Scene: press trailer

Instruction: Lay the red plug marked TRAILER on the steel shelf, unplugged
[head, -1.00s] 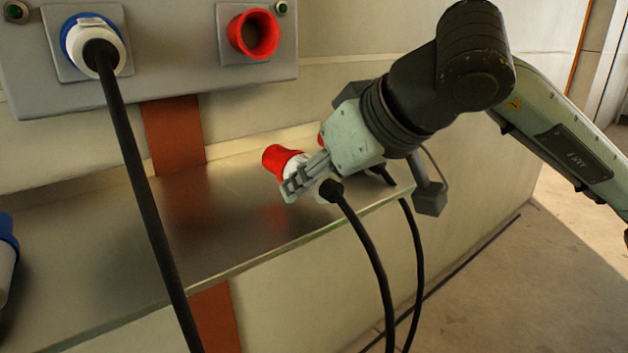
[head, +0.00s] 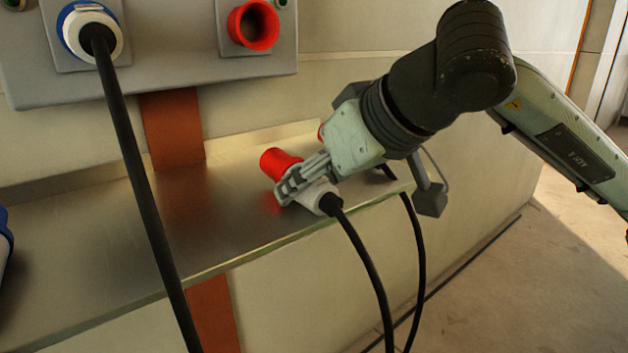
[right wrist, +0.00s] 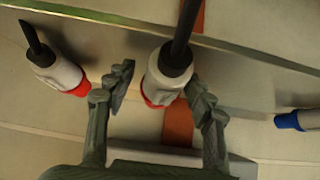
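A red-and-white plug (head: 318,196) with a black cable lies on the steel shelf (head: 110,235), near its front edge, its red end toward the wall. It also shows in the right wrist view (right wrist: 165,78). My right gripper (head: 293,185) is around it, with one finger on each side. In the right wrist view (right wrist: 160,90) the fingers stand apart, with a gap on the left of the plug. A second red-and-white plug (right wrist: 58,72) lies beside it, mostly hidden behind my gripper in the head view. No TRAILER marking is readable. My left gripper is not in view.
A grey panel (head: 180,70) above the shelf has an empty red socket (head: 253,25) and a blue-and-white plug (head: 92,34) seated at left, its cable hanging across the shelf. Another blue plug (right wrist: 292,121) lies at the shelf's left. The middle of the shelf is clear.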

